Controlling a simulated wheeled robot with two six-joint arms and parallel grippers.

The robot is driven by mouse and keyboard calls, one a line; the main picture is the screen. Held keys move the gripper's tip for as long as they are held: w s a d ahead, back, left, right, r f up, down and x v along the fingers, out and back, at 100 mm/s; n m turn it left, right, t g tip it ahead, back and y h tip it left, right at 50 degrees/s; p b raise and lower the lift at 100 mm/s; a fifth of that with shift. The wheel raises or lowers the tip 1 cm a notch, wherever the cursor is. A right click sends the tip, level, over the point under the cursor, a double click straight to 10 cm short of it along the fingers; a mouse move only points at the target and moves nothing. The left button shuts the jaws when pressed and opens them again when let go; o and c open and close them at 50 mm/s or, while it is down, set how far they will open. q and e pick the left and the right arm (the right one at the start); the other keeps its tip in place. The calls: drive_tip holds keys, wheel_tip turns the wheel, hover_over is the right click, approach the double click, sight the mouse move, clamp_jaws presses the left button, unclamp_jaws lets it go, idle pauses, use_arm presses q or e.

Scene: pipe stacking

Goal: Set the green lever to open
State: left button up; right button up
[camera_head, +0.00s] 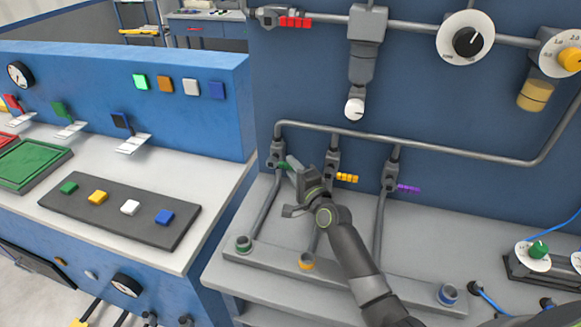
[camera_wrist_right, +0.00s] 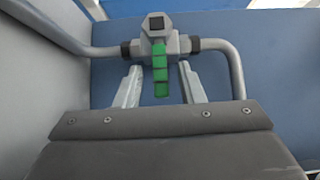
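The green lever (camera_wrist_right: 160,75) is on a grey valve (camera_wrist_right: 158,40) on the pipe. In the right wrist view it hangs from the valve toward my gripper. In the head view the green lever (camera_head: 284,166) shows only in part, beside my right gripper (camera_head: 292,170). My right gripper is open, with its two fingers (camera_wrist_right: 162,85) on either side of the lever and a gap to it on each side. The gripper body hides part of the lever in the head view. My left gripper is not in view.
A valve with a yellow lever (camera_head: 347,178) is close to the right of my gripper, and one with a purple lever (camera_head: 408,188) is further right. A grey pipe (camera_head: 450,155) runs above them. A red lever (camera_head: 295,22) is higher up. The left console (camera_head: 215,110) stands beside.

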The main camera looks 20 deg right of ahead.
drive_tip(key=shift+w+a, duration=0.2)
drive_tip(key=shift+w, duration=0.6)
clamp_jaws()
